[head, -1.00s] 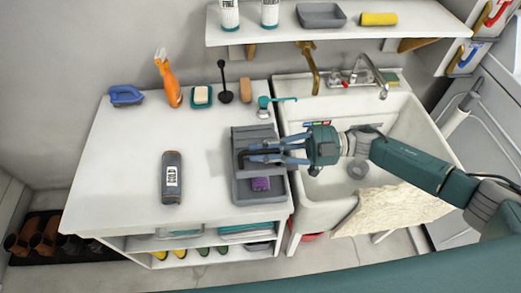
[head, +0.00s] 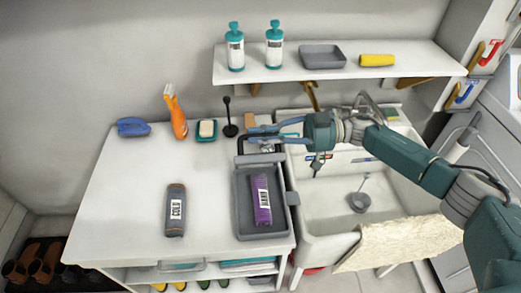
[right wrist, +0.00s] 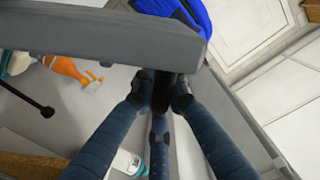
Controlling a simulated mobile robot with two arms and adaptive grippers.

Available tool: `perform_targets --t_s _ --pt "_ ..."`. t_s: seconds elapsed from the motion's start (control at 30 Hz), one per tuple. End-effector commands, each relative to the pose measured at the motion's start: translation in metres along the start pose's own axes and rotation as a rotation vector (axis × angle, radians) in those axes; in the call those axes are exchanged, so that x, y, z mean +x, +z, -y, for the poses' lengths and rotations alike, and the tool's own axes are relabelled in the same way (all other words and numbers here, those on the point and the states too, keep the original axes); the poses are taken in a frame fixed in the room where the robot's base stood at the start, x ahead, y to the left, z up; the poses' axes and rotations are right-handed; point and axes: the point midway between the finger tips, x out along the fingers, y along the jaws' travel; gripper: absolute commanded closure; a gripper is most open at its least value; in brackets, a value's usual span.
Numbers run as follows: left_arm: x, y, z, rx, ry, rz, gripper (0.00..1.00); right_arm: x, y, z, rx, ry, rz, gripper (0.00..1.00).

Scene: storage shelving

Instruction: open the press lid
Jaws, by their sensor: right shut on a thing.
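The grey press (head: 242,205) stands on the counter's right side. Its lid (head: 262,159) is raised at the back and shows nearly edge-on. A purple packet (head: 262,200) lies in the uncovered base. My right gripper (head: 252,135) is behind the raised lid, with its fingers shut on the lid's dark handle. In the right wrist view the fingers (right wrist: 163,92) close around the black handle (right wrist: 162,95), below the broad grey lid (right wrist: 100,38). My left gripper is not in view.
A dark labelled pouch (head: 175,210) lies left of the press. A black plunger-like tool (head: 229,118), soap dish (head: 206,131), orange spray bottle (head: 176,115) and blue brush (head: 133,127) line the counter's back. The sink (head: 325,207) is at right. A shelf (head: 345,70) hangs above.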

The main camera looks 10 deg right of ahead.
Motion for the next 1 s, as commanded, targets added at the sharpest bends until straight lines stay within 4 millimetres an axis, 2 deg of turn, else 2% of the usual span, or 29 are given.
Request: perform_targets --t_s 0.2,0.57,0.6,0.7,1.0 --pt "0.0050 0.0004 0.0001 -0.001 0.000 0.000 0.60 -0.0009 -0.0070 -0.0101 -0.005 0.007 -0.003 1.00" --pt "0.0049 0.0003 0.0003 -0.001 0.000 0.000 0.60 -0.0010 -0.0080 -0.0109 -0.006 0.008 -0.004 1.00" --pt "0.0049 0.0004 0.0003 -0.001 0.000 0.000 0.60 -0.0010 -0.0080 -0.0109 -0.006 0.009 -0.004 0.85" --pt "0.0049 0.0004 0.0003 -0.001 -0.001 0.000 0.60 -0.0009 -0.0077 -0.0106 -0.006 0.007 -0.004 0.69" --pt "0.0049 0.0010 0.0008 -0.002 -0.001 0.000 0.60 -0.0004 -0.0070 -0.0096 -0.004 0.004 -0.002 0.69"
